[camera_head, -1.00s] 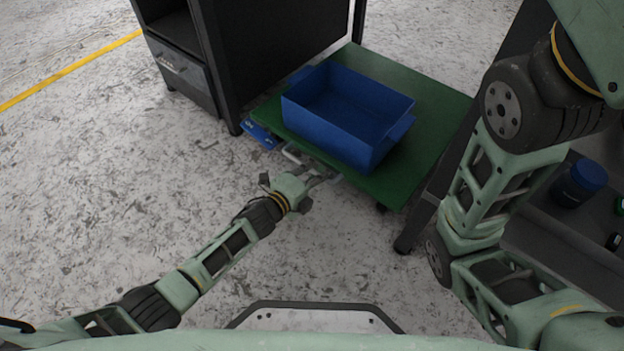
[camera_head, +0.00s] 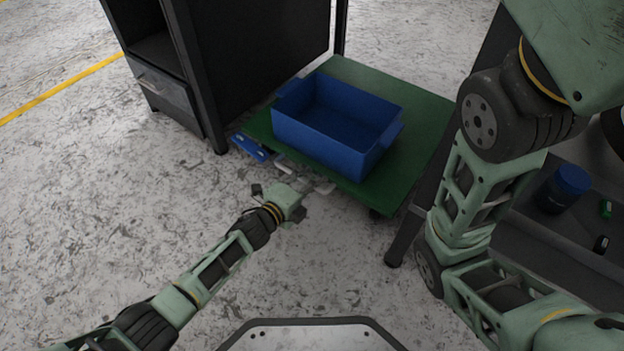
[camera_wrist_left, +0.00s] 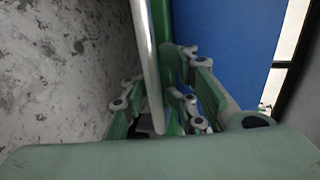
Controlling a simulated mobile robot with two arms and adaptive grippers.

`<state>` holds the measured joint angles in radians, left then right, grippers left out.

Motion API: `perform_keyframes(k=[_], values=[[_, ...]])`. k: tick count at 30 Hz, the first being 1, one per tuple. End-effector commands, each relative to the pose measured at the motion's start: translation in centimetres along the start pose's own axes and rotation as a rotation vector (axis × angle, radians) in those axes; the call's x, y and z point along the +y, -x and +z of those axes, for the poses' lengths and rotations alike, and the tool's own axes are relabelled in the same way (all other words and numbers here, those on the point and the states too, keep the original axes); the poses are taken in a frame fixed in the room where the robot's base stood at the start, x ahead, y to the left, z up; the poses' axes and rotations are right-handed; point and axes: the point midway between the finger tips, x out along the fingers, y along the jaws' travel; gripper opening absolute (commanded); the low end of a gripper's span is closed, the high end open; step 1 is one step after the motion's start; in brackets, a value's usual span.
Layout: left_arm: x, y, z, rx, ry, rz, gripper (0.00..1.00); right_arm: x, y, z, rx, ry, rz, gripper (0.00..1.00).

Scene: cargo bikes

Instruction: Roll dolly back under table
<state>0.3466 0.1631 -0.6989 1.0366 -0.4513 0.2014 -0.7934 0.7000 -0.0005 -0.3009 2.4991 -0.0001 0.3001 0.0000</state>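The green dolly (camera_head: 423,115) carries a blue bin (camera_head: 340,153) and stands between a dark cabinet and a dark table. Its rear part reaches in between them. My left gripper (camera_head: 312,185) is at the light metal handle of the dolly's near edge. In the left wrist view the handle bar (camera_wrist_left: 147,60) runs between the left gripper's fingers (camera_wrist_left: 155,100). Whether both fingers press on the bar is unclear. The bin also fills the upper right of that view (camera_wrist_left: 225,45). My right arm crosses the right side of the head view; its gripper is out of view.
The dark cabinet (camera_head: 215,60) stands close on the dolly's left. A dark table leg (camera_head: 408,230) stands close on its right. A blue-lidded container (camera_head: 565,188) sits on a dark surface at right. Open floor (camera_head: 120,200) lies at left, with a yellow line (camera_head: 60,90).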

Motion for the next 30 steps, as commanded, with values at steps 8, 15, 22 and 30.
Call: perform_keyframes(k=[8,15,22,30], values=[[0.1,0.0,0.0,0.000,-0.001,0.001,0.30,0.0,0.0,0.0,0.000,0.000,0.000,0.45],[0.3,0.9,0.0,-0.001,-0.001,0.004,0.30,0.1,0.1,0.0,-0.002,0.001,0.003,0.45],[0.4,4.3,0.0,-0.001,-0.002,0.005,0.30,0.0,0.0,0.0,0.000,0.001,0.001,0.45],[0.3,9.1,0.0,0.000,-0.001,0.004,0.30,0.0,0.0,-0.1,0.001,0.001,0.000,0.45]])
